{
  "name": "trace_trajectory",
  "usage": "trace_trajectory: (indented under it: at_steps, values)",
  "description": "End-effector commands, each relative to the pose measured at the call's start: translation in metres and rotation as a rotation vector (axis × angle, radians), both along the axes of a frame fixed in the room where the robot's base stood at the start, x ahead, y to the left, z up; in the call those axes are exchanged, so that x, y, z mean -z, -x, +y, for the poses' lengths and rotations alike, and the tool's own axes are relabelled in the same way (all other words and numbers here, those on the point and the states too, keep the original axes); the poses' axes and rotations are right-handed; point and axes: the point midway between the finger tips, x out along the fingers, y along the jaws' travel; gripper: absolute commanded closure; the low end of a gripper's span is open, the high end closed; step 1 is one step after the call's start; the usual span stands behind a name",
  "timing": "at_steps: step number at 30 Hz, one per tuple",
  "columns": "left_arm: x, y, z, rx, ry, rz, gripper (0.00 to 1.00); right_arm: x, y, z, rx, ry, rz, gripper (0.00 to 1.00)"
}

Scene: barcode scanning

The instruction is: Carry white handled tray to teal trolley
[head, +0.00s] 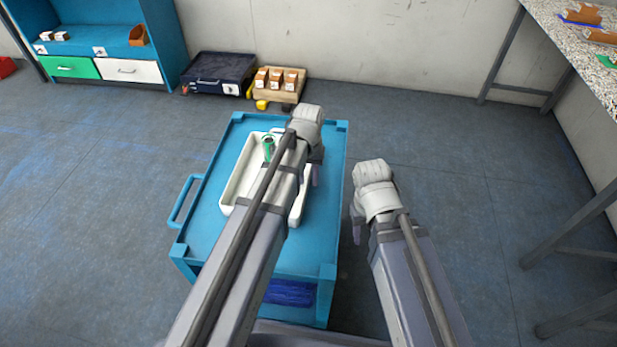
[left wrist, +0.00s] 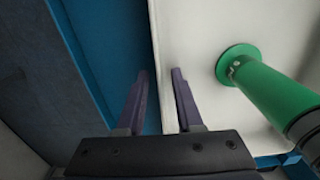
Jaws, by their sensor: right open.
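The white handled tray (head: 235,183) rests on top of the teal trolley (head: 215,226). My left arm crosses over the tray and hides much of it, including any handle on that side. My left gripper (head: 316,180) is at the tray's right side in the head view. In the left wrist view its two fingers (left wrist: 160,72) stand apart on either side of the tray's white rim (left wrist: 158,40), with a gap showing. A green object with a round end (head: 267,147) stands in the tray; it also shows in the left wrist view (left wrist: 265,85). My right gripper (head: 357,228) is open and empty, right of the trolley.
A dark case (head: 218,72) and a wooden crate of small boxes (head: 279,84) sit on the floor by the back wall. A teal shelf unit (head: 105,35) stands at the back left. A speckled table (head: 575,45) is at the right. The floor around the trolley is clear.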

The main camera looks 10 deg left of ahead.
Motion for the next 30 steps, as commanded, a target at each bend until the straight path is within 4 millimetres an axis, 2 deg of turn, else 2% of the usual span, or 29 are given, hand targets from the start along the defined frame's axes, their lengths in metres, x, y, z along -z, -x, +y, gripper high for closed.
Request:
trace_trajectory:
  at_steps: [5, 11, 17, 30]
  values:
    - [-0.002, 0.0, 0.0, 0.0, 0.0, 0.0, 0.65, -0.002, 0.0, 0.0, 0.0, 0.0, 0.0, 0.5]
    - [-0.015, 0.0, 0.0, 0.0, 0.0, 0.0, 0.65, -0.015, 0.0, 0.0, 0.0, 0.0, 0.0, 0.5]
    - [-0.039, 0.0, 0.0, 0.0, 0.0, 0.0, 0.65, -0.039, 0.0, 0.0, 0.0, 0.0, 0.0, 0.5]
    - [-0.106, 0.0, 0.0, 0.0, 0.0, 0.0, 0.65, -0.106, 0.0, 0.0, 0.0, 0.0, 0.0, 0.5]
